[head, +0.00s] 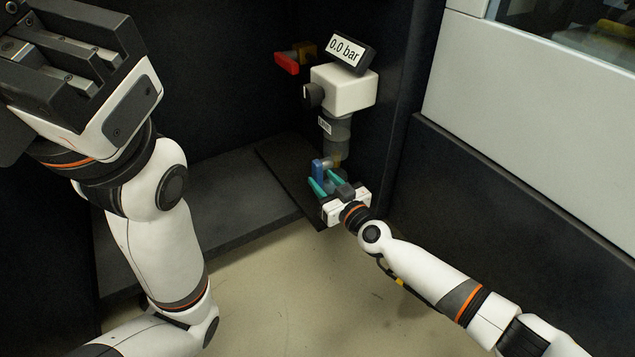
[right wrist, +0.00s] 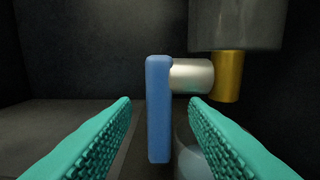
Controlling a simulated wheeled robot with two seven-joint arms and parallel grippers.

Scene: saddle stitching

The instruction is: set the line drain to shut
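The drain's blue lever handle (head: 318,169) sits below the filter bowl in the head view. In the right wrist view the blue lever (right wrist: 159,110) hangs straight down from a silver stem (right wrist: 192,75), beside a brass pipe (right wrist: 228,77). My right gripper (head: 325,182) is open. Its teal fingers (right wrist: 161,103) show on either side of the lever's lower part, with visible gaps on both sides; how deep the lever lies between them is hard to tell. My left gripper (head: 62,68) is raised at the upper left, away from the drain; its fingertips are not clear.
A white regulator unit (head: 345,88) with a black knob (head: 313,96) stands above the grey bowl (head: 336,130). A display (head: 346,50) reads 0.0 bar. A red lever (head: 287,63) is behind left. Dark walls enclose the corner; a dark ledge (head: 225,215) lies left.

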